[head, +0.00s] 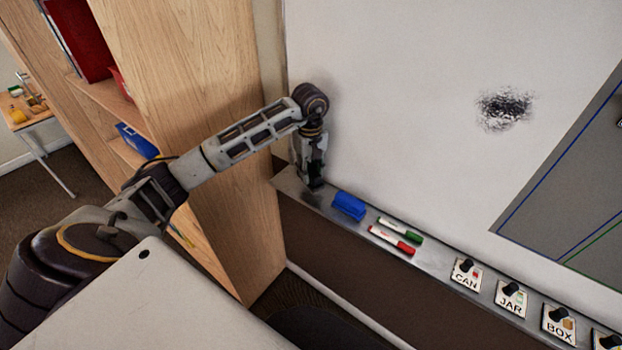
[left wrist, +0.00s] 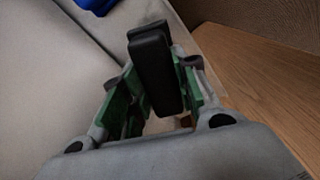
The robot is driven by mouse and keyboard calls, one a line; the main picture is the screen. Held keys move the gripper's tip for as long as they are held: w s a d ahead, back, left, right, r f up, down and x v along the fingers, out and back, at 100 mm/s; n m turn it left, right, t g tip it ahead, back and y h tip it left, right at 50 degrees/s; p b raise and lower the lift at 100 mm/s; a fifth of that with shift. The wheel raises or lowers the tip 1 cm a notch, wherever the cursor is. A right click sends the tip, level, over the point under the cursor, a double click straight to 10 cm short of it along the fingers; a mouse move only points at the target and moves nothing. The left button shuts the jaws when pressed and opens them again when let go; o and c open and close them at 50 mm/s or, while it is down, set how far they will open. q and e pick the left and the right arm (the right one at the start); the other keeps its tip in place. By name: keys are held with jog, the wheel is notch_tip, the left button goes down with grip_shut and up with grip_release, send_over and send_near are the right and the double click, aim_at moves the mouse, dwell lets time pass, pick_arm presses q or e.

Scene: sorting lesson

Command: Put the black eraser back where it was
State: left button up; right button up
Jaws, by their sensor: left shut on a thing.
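My left gripper (head: 313,183) points down at the left end of the metal ledge (head: 325,207) under the whiteboard. In the left wrist view my left gripper (left wrist: 153,90) is shut on the black eraser (left wrist: 150,55), which stands between its green-padded fingers. In the head view the eraser is mostly hidden by the gripper, and I cannot tell whether it touches the ledge. A blue eraser (head: 349,206) lies on the ledge just right of the gripper; a blue corner of it (left wrist: 95,4) shows in the left wrist view. My right gripper is not in view.
A green marker (head: 401,230) and a red marker (head: 391,240) lie right of the blue eraser. Labelled magnets, CAN (head: 466,274), JAR (head: 511,298) and BOX (head: 559,324), follow. The whiteboard (head: 400,90) bears a black smudge (head: 504,109). A wooden shelf (head: 185,60) stands close on the left.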

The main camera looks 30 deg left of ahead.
pick_arm(q)
jog(key=shift+f+p, duration=0.4)
jog(key=shift+f, duration=1.25)
jog(key=shift+w+f+p, duration=0.15)
jog(key=shift+f+p, duration=0.1)
jog(key=shift+p, duration=0.1)
jog(key=shift+f, duration=0.15)
jog(key=o, duration=0.9)
